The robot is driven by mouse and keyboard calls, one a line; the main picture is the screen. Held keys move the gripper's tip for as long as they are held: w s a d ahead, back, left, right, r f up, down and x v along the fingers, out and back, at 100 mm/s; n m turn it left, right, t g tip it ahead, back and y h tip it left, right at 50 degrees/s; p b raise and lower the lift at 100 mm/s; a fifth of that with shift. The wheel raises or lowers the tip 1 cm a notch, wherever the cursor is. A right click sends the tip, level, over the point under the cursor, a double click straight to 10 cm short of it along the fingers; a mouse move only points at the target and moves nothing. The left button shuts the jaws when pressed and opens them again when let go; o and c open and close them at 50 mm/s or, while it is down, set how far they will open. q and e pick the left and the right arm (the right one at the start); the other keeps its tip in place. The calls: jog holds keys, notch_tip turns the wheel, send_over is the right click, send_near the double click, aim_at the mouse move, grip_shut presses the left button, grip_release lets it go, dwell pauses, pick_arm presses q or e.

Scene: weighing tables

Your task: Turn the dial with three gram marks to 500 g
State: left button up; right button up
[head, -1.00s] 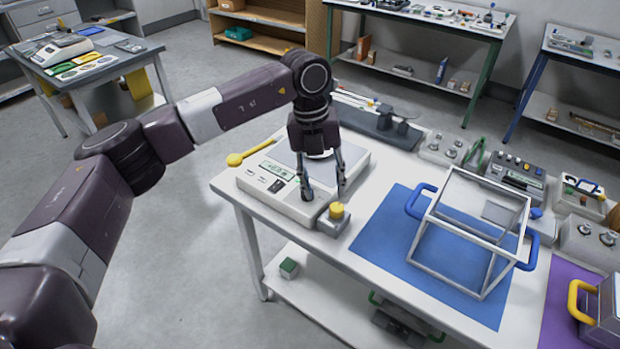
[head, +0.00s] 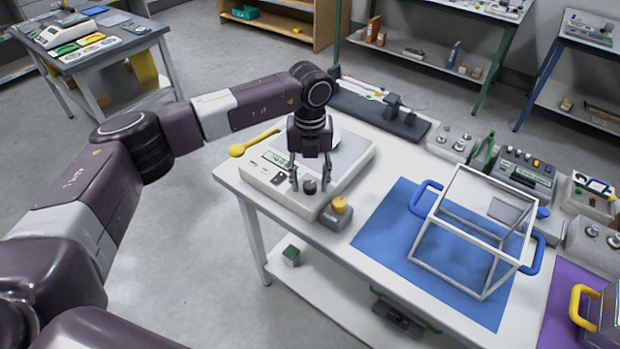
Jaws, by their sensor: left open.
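A white weighing scale (head: 273,189) stands on the near left part of the white table, with a small display and a dark dial (head: 310,187) on its front panel. Gram marks around the dial are too small to read. My left gripper (head: 309,189) points down over the front of the scale, open, with its fingertips on either side of the dial. I cannot tell whether they touch it. My right gripper is not in view.
A small grey box with a yellow knob (head: 339,205) sits beside the scale at the table edge. A white frame with blue handles (head: 461,228) stands on a blue mat (head: 372,244) to the right.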

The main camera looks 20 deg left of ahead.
pick_arm(q)
jog(key=shift+c, duration=1.1)
grip_shut()
jog(key=m+b, duration=0.3)
jog(key=m, duration=0.1)
jog(key=shift+f+m+b, duration=0.15)
jog(key=shift+m+b, duration=0.15)
jog(key=shift+b, duration=0.05)
jog(key=m+b, duration=0.2)
jog(key=m, duration=0.1)
jog(key=shift+m, duration=0.3)
jog(key=shift+r+m+b, duration=0.2)
jog(key=shift+m+b, duration=0.55)
jog(key=shift+m, duration=1.15)
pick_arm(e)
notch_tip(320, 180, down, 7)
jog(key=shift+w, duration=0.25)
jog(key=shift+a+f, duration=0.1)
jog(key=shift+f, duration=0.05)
